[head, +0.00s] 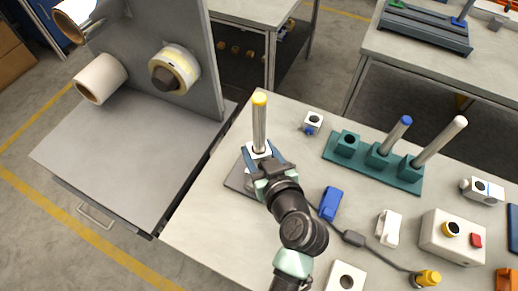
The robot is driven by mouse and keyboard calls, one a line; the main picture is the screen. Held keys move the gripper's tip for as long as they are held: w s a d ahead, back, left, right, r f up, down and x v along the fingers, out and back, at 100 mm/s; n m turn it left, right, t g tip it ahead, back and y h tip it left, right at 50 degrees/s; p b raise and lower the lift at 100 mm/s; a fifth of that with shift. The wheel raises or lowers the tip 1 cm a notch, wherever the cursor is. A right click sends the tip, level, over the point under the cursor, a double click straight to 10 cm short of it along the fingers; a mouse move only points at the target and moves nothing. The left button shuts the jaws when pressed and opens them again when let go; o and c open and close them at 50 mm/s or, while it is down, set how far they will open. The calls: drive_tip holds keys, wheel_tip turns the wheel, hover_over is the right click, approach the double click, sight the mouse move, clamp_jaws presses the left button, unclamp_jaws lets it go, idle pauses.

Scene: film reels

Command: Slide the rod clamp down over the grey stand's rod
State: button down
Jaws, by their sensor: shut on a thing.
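The grey stand's rod (260,125) rises upright with a yellow tip, near the left edge of the table. Its flat grey base (238,178) shows partly beside my gripper. My gripper (261,159) is low on the rod, with its fingers on either side of a white block, the rod clamp (258,149), and shut on it. The clamp appears to be around the lower part of the rod, which comes out of its top. My gripper and wrist hide the clamp's underside, so I cannot tell whether it touches the base.
A teal rack (378,166) with a blue-tipped rod and a pale rod stands to the right. A small white-and-blue block (312,121), a blue block (330,203), a white block (389,227) and a button box (452,238) lie nearby. A cable (354,239) crosses the table.

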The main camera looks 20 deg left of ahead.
drive_tip(key=shift+f+b, duration=2.5)
drive_tip(key=shift+c, duration=0.9)
unclamp_jaws()
drive_tip(key=v, duration=1.3)
drive_tip(key=shift+b, duration=0.4)
